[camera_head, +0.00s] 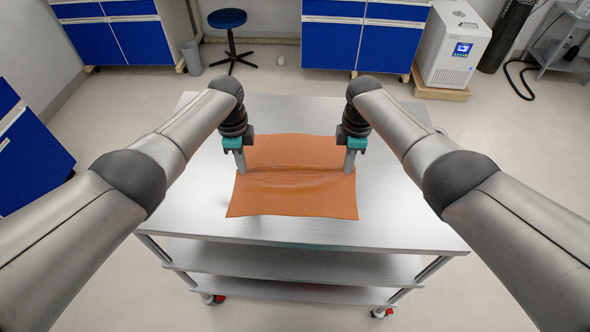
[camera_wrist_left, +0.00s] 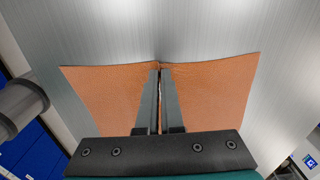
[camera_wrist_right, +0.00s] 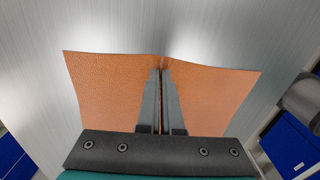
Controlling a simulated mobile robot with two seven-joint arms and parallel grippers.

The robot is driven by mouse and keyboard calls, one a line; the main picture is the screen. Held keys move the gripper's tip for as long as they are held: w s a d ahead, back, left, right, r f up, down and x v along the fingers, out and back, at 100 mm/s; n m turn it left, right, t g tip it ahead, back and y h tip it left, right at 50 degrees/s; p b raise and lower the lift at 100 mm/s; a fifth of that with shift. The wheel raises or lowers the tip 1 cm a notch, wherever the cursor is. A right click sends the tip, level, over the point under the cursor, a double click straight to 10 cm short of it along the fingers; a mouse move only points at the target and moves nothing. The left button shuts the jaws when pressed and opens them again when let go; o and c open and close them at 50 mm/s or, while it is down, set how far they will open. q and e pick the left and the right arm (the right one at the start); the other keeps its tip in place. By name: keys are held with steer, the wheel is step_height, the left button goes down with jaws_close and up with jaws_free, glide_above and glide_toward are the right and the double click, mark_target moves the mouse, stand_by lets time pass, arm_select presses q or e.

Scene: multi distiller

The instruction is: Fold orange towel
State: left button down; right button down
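An orange towel (camera_head: 295,196) lies spread on the metal cart top, with a raised ridge across its middle between my two grippers. My left gripper (camera_head: 241,172) is at the towel's left edge, pointing down. In the left wrist view its fingers are nearly together with the towel (camera_wrist_left: 215,95) pinched at their tips. My right gripper (camera_head: 349,170) is at the towel's right edge, also pointing down. In the right wrist view its fingers are close together with the towel (camera_wrist_right: 205,92) gathered at their tips.
The grey metal cart top (camera_head: 400,210) is bare around the towel, with shelves below. Blue cabinets (camera_head: 345,40), a blue stool (camera_head: 228,20) and a white machine (camera_head: 453,45) stand beyond the cart on the floor.

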stand_by(0.6)
